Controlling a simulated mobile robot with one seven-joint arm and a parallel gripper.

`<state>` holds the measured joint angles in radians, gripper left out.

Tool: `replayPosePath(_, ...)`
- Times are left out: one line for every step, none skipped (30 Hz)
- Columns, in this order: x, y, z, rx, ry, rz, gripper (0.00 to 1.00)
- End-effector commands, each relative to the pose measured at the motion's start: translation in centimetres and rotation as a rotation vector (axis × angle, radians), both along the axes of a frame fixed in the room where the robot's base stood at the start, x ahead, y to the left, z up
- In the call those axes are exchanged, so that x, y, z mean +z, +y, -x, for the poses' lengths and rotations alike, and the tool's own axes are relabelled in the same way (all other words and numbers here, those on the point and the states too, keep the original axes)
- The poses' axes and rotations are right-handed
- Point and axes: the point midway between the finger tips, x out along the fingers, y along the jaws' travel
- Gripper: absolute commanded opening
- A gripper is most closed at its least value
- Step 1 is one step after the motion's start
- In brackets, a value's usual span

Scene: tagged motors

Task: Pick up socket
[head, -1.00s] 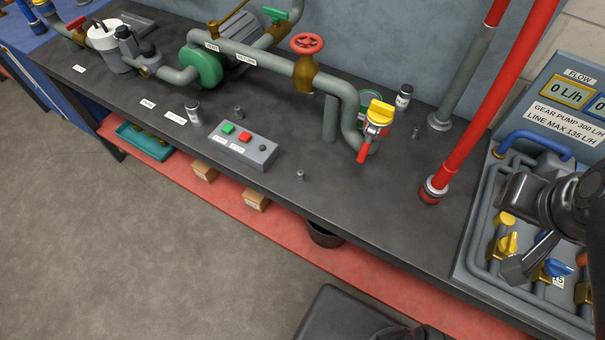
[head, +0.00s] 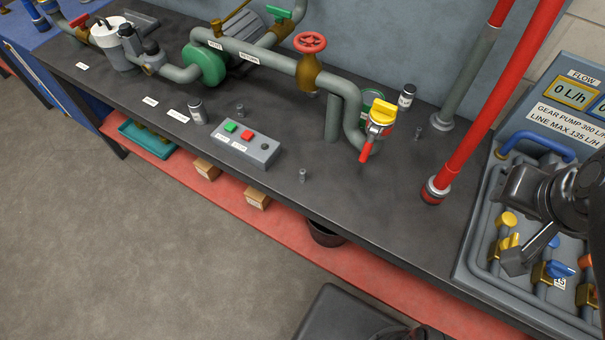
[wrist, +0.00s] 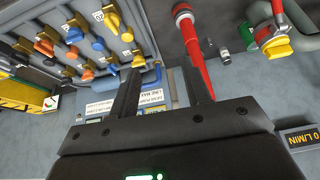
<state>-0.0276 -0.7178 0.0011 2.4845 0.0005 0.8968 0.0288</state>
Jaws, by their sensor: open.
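Three small grey metal cylinders that look like sockets stand upright on the dark bench in the head view. One socket (head: 302,175) is near the front edge, one (head: 240,111) is behind the button box, and one (head: 419,133) is right of the yellow-handled valve. I cannot tell which one the task means. My gripper (head: 514,262) is at the right, over the flow panel, far from all three. In the wrist view my gripper (wrist: 163,85) shows two dark fingers spread apart, with nothing between them.
Button box (head: 247,144), labelled canisters (head: 197,112) (head: 407,96), a yellow-handled valve (head: 381,115) and a thick red pipe (head: 470,125) stand on the bench (head: 350,205). The flow panel (head: 480,255) with valves is at right. The bench front is mostly clear.

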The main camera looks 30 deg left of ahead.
Motion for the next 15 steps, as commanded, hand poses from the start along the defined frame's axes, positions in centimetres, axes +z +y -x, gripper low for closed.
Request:
replayPosePath(-0.1,0.8,-0.7,0.008,0.017,-0.009,0.44)
replayPosePath(-0.2,1.3,-1.2,0.011,0.028,-0.016,0.44)
replayPosePath(-0.3,2.1,-1.9,0.015,0.043,-0.026,0.44)
replayPosePath(-0.5,2.8,-2.5,0.017,0.056,-0.034,0.44)
replayPosePath(-0.6,3.6,-3.1,0.019,0.07,-0.042,0.44)
replayPosePath(-0.9,4.8,-3.9,0.022,0.088,-0.052,0.44)
replayPosePath(-1.1,5.6,-4.5,0.024,0.102,-0.059,0.44)
replayPosePath(-1.3,6.6,-5.0,0.027,0.116,-0.065,0.44)
replayPosePath(-1.6,7.8,-5.7,0.027,0.135,-0.073,0.44)
replayPosePath(-1.9,8.8,-6.2,0.029,0.149,-0.078,0.44)
replayPosePath(-2.3,9.8,-6.6,0.028,0.164,-0.083,0.44)
replayPosePath(-2.7,11.2,-7.2,0.03,0.183,-0.088,0.44)
replayPosePath(-3.1,12.2,-7.5,0.03,0.198,-0.091,0.44)
replayPosePath(-3.5,13.3,-7.8,0.031,0.212,-0.094,0.44)
replayPosePath(-4.1,14.8,-8.2,0.031,0.231,-0.097,0.44)
